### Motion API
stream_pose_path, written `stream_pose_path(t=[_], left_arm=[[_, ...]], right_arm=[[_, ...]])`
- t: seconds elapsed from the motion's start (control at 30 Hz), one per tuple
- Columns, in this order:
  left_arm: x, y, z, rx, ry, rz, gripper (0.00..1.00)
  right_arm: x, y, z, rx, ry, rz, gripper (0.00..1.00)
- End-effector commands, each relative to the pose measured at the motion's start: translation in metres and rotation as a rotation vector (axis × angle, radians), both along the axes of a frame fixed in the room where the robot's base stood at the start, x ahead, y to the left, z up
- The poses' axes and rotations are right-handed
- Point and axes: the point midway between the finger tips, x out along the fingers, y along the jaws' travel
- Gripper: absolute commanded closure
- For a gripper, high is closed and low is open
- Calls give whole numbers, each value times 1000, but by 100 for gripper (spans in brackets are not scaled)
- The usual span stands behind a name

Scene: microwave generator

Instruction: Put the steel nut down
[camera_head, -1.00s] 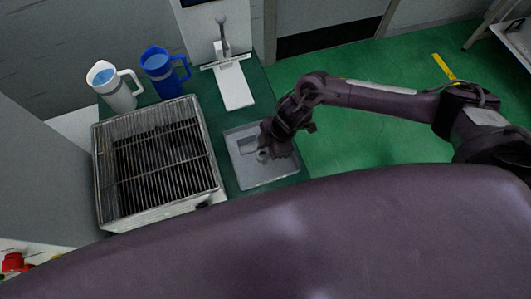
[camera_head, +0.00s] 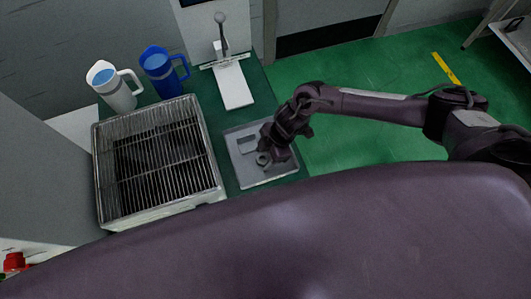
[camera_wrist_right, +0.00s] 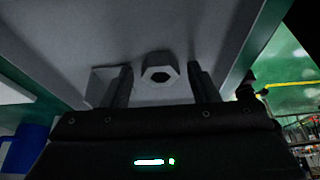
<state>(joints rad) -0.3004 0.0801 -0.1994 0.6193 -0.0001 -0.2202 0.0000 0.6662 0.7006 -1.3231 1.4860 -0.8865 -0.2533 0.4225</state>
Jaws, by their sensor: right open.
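The steel nut (camera_head: 262,159) is a small grey hexagonal ring. It rests on the grey tray (camera_head: 246,178), near the tray's middle. In the right wrist view the nut (camera_wrist_right: 160,70) shows between the two fingers, with a gap on each side. My right gripper (camera_head: 270,153) is open just above the tray, to the upper right of the nut in the head view. Its two dark fingers (camera_wrist_right: 158,85) stand apart in the wrist view. My left gripper is out of view.
A metal wire rack box (camera_head: 158,165) stands left of the tray. A white jug (camera_head: 114,90) and a blue jug (camera_head: 163,74) stand behind it. A white stand (camera_head: 232,85) is behind the tray. Green floor (camera_head: 350,140) lies to the right.

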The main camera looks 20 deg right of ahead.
Motion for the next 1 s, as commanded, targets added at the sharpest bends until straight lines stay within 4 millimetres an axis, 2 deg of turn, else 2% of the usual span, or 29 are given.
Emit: stream_pose_path(t=[0.1,0.23,0.5,0.7,1.0], left_arm=[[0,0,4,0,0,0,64],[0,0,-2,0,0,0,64],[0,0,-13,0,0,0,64],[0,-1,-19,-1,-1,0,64],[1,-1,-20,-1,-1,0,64]], right_arm=[[0,0,6,0,-1,1,46],[1,-7,19,1,-2,-1,46],[2,-30,72,1,-3,1,46],[2,-41,102,1,-3,1,46],[2,-46,114,0,0,0,46]])
